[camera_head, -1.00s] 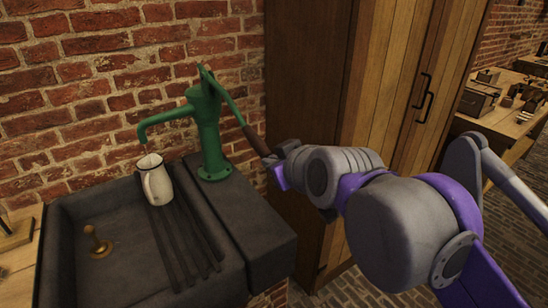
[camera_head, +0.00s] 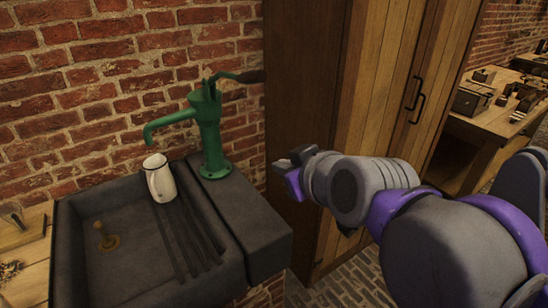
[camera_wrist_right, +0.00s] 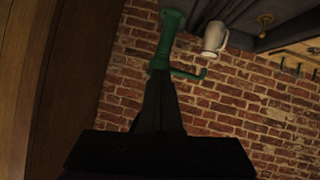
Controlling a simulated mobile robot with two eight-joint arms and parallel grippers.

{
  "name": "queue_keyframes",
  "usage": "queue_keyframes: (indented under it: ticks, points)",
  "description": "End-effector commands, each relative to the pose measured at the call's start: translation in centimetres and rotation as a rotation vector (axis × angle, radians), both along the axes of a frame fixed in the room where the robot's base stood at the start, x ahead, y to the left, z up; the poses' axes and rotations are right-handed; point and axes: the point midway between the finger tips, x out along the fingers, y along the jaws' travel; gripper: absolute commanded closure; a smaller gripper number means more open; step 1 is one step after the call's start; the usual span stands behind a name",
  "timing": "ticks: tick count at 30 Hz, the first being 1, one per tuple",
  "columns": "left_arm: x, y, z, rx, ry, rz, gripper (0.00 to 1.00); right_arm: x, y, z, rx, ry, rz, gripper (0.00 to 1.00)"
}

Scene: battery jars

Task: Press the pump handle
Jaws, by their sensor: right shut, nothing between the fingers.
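The green hand pump (camera_head: 211,140) stands upright on the dark stone ledge at the right of the sink. Its pump handle (camera_head: 238,77) is raised, with the dark grip sticking out to the right near the wardrobe edge. A white jug (camera_head: 160,178) stands in the sink below the spout. My right gripper (camera_head: 287,173) is shut and empty, below and right of the handle and apart from it. In the right wrist view the shut fingers (camera_wrist_right: 158,100) overlap the pump (camera_wrist_right: 168,38), whose handle I cannot make out there. My left gripper is not in view.
A dark stone sink (camera_head: 75,240) with a brass plug (camera_head: 107,238) lies at the left. A brick wall (camera_head: 80,80) is behind the pump. A wooden wardrobe (camera_head: 310,100) stands close behind my right gripper. A workbench (camera_head: 490,125) is at the far right.

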Motion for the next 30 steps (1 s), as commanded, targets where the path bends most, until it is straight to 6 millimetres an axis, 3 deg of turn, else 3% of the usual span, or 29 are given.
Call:
queue_keyframes:
  ticks: [3, 9, 28, 30]
  points:
    - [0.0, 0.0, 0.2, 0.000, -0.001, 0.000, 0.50, -2.0, -0.8, 0.6, 0.000, 0.000, -0.001, 1.00]
    - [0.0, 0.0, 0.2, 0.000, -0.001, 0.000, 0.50, -3.6, -1.5, 1.2, 0.000, 0.000, -0.001, 1.00]
    - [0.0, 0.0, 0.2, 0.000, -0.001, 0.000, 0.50, -3.9, -1.6, 1.3, 0.000, -0.001, -0.001, 1.00]
    - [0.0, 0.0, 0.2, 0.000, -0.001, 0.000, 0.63, -3.9, -1.6, 1.3, 0.000, -0.001, -0.001, 1.00]
